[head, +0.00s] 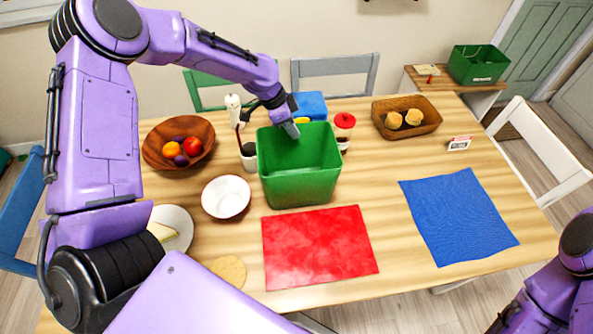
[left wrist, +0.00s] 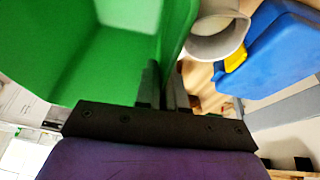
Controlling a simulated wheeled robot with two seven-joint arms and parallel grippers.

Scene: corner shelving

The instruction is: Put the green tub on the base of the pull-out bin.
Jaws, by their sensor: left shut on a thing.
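The green tub (head: 300,178) is an open, upright, empty-looking box over the middle of the wooden table. Its wall also fills the upper left of the left wrist view (left wrist: 60,50). My left gripper (head: 291,130) reaches in from the left and is shut on the tub's far rim; in the left wrist view its fingers (left wrist: 165,90) straddle the thin wall. I cannot tell if the tub's bottom touches the table. My right arm shows at the lower right, but its gripper is out of view. No pull-out bin is recognisable.
Close around the tub are a white bowl (head: 226,197), a red-lidded jar (head: 344,127), a blue box (head: 309,106) and a red mat (head: 318,248). A fruit bowl (head: 155,158), bread basket (head: 428,127) and blue cloth (head: 458,216) lie farther out. A green basket (head: 478,66) stands on a side table.

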